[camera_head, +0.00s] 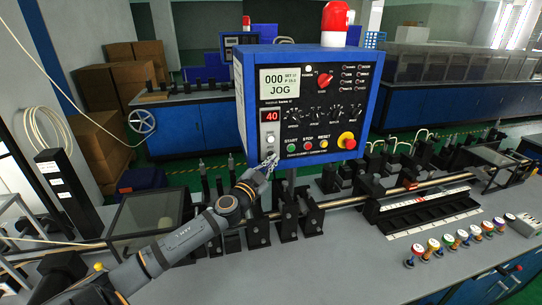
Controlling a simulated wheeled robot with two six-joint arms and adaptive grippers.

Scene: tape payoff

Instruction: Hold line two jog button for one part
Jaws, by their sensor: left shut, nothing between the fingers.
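Green, red and yellow buttons (307,145) and a red emergency stop (347,141) line the panel's lower part. My left gripper (272,159) is shut and empty at the panel's lower left corner, below the pale button. I cannot tell whether its tips touch the panel. My right gripper is not in view.
A red and white beacon (335,24) tops the box. Black brackets and a metal rod (350,199) run across the grey bench (340,262). Several coloured-top pieces (462,238) stand at the right. Another blue box (238,40) stands behind. The front middle of the bench is clear.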

